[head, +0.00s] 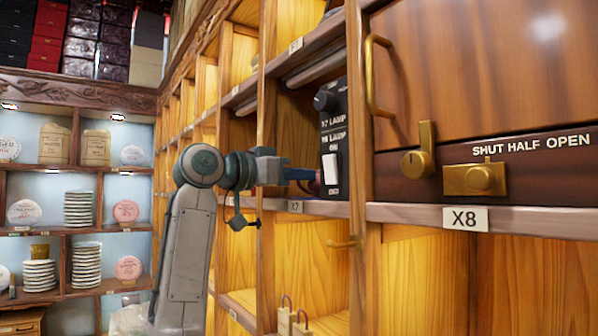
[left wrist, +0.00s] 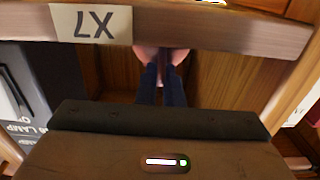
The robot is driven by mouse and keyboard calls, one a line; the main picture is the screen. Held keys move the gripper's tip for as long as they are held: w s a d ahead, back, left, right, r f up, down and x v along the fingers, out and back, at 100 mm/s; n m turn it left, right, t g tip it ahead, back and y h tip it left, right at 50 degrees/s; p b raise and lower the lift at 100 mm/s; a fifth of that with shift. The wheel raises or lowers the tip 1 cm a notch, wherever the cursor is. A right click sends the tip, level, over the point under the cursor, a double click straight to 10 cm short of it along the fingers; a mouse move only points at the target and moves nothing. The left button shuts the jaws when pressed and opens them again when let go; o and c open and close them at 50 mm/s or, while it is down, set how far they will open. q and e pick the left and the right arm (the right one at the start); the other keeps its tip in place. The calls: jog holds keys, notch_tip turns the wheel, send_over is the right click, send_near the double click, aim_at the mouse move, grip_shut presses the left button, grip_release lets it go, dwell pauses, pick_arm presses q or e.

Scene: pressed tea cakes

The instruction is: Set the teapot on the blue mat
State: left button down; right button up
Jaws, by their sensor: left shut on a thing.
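My left gripper (head: 303,176) reaches into the wooden compartment above the X7 label in the head view. In the left wrist view its two dark blue fingers (left wrist: 164,75) are shut on a rounded pinkish-brown thing, which looks like the teapot (left wrist: 146,52). Only a little of it shows; the shelf edge and fingers hide the rest. My right gripper is not in view.
A black switch box (head: 334,140) stands close to the right of the gripper. The X7 shelf edge (left wrist: 200,32) crosses the left wrist view. To the right are a wooden cabinet door (head: 480,70) and brass knobs (head: 480,178). Shelves with stacked tea cakes (head: 78,209) stand at left.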

pick_arm(q)
jog(key=shift+s, duration=0.1)
jog(key=c, duration=1.6)
grip_release()
jog(key=shift+f, duration=0.15)
jog(key=shift+o, duration=0.2)
jog(key=shift+a, duration=0.25)
jog(key=b+v, duration=0.5)
jog(key=v, duration=0.6)
jog(key=shift+s+a, duration=0.2)
